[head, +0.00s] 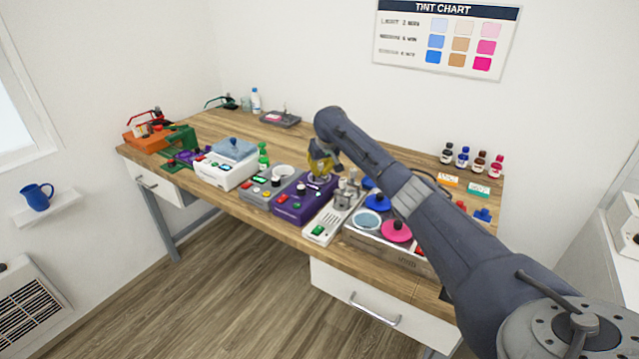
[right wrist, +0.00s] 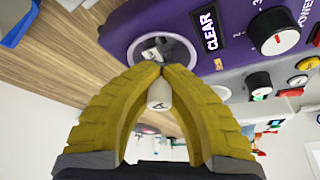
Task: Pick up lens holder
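My right gripper (head: 322,172) is above the purple unit (head: 291,210) on the wooden table. In the right wrist view its yellow fingers (right wrist: 162,70) close together at the tips around what looks like the lens holder. The holder's pale handle (right wrist: 159,97) shows between the fingers, and a grey part lies beyond the tips, over the pale-ringed round opening (right wrist: 140,47) of the purple unit. Whether the grey part touches the opening I cannot tell. The fingers hide the holder's middle. My left gripper is not in view.
A grey unit (head: 259,195) and a white box (head: 222,172) with a blue-grey top stand left of the purple unit. A narrow white device (head: 322,232) and a tray (head: 398,257) with coloured lids stand right. Bottles (head: 463,158) line the back right. Table behind the units is mostly clear.

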